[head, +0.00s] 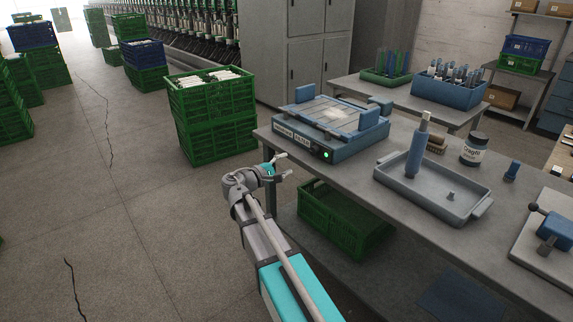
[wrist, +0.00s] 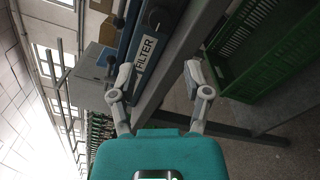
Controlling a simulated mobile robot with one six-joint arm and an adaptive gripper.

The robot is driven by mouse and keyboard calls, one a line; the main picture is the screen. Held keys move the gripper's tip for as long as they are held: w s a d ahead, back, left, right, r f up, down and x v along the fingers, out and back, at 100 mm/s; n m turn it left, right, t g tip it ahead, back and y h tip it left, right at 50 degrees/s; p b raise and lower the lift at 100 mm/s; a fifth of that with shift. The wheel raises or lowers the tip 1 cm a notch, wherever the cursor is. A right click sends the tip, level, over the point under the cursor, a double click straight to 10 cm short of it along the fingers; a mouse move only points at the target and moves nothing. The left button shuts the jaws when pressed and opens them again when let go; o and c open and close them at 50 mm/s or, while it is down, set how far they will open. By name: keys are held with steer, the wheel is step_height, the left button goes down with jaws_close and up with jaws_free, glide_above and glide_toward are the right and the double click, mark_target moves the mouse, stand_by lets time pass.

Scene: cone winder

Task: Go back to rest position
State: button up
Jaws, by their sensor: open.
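My gripper (head: 281,168) is open and empty in the head view, just off the left front corner of the grey workbench (head: 400,190). In the wrist view my gripper (wrist: 158,78) shows its two fingers spread apart with nothing between them. Past the fingers the wrist view shows the bench edge and a blue device with a label reading "FILTER" (wrist: 147,52). In the head view this blue device (head: 345,148) sits on the bench's left end with a lit green light. My arm reaches up from the bottom of the head view.
A grey tray (head: 440,200) holds an upright blue cylinder (head: 416,150). A dark jar (head: 475,149) stands behind it. A green crate (head: 345,225) is under the bench. Stacked green crates (head: 215,115) stand left of the bench. The floor at left (head: 130,230) is open.

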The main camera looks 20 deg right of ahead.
stand_by(0.3)
steer(key=s+a+f+m+g+y, duration=0.2)
steer(key=s+f+m+g+y, duration=0.15)
steer(key=s+f+y, duration=0.35)
steer(key=s+a+f+m+g+y, duration=0.2)
steer(key=s+f+m+y, duration=0.25)
steer(key=s+f, duration=0.5)
steer(key=s+a+f+m+y, duration=0.1)
steer(key=s+a+f+y, duration=0.1)
steer(key=s+a+y, duration=0.4)
step_height(320, 180, up, 28)
steer(key=a+p, duration=0.1)
steer(key=p, duration=2.7)
steer(key=shift+w+r+g+p, duration=0.25)
steer(key=shift+w+g+p, duration=0.1)
steer(key=shift+w, duration=0.1)
steer(key=shift+h, duration=0.25)
